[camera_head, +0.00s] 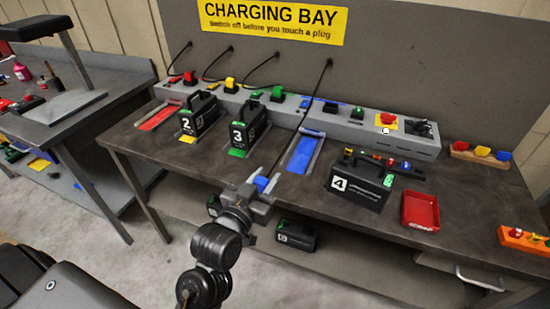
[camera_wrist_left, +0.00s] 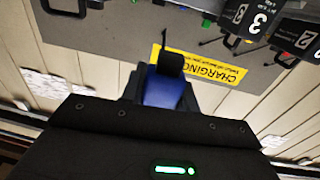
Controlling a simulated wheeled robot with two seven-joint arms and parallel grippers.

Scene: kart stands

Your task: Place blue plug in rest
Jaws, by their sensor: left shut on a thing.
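My left gripper (camera_head: 262,192) is shut on the blue plug (camera_head: 261,184), in front of the bench's front edge, near the blue strip. The plug also shows as a blue body with a black end in the left wrist view (camera_wrist_left: 165,93). A thin black cable (camera_head: 308,115) runs from the plug up to the back panel. A long grey charging strip (camera_head: 355,126) lies along the back of the bench, with red, yellow and green plugs on it. I cannot tell which part is the blue plug's rest; a small blue mark (camera_head: 305,103) shows on the strip. My right gripper is out of view.
Black battery packs 2 (camera_head: 198,118), 3 (camera_head: 247,134) and 4 (camera_head: 358,186) stand on the bench. A blue bay (camera_head: 304,152) lies between packs 3 and 4. A red tray (camera_head: 420,211) sits at right. More packs lie on the lower shelf.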

